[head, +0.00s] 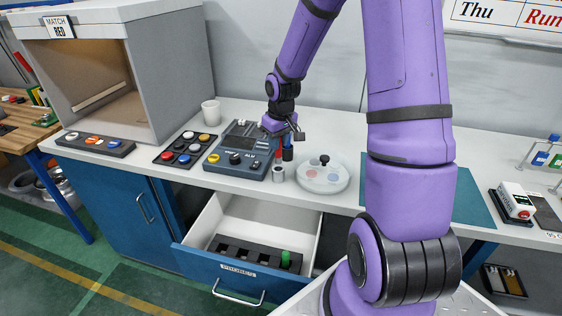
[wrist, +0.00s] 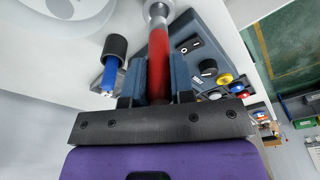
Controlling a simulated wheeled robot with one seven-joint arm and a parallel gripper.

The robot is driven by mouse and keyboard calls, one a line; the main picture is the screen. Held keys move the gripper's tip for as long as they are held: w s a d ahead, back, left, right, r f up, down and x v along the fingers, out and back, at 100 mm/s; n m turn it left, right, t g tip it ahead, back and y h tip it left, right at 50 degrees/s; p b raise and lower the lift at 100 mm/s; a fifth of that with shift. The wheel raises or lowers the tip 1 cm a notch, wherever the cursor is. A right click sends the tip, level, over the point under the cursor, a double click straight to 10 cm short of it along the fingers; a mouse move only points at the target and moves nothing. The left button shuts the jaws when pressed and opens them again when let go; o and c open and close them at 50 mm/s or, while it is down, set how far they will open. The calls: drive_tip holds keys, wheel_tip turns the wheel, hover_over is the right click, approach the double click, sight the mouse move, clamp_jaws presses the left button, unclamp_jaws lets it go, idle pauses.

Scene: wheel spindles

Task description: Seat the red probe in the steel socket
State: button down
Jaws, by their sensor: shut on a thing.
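My gripper (wrist: 157,88) is shut on the red probe (wrist: 157,60), which lies between its two blue-grey fingers in the wrist view. The probe's far end meets a silver round part at the top edge, which looks like the steel socket (wrist: 157,10); I cannot tell whether the tip is inside it. In the head view my gripper (head: 291,132) is above the counter beside the grey meter. The steel socket (head: 278,173) stands upright on the counter below it, with a bit of the red probe (head: 279,155) just above.
A blue probe with a black sleeve (wrist: 112,62) stands close beside the red one. The grey meter (head: 240,150) is to the left, a round pale tray (head: 335,184) to the right. An open drawer (head: 309,222) juts out below. A teal mat (head: 478,200) lies further right.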

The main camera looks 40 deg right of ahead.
sight(278, 163)
drive_tip(key=shift+a+f, duration=0.1)
drive_tip(key=shift+f, duration=2.85)
drive_tip(key=shift+f, duration=0.1)
drive_tip(key=c, duration=1)
unclamp_jaws()
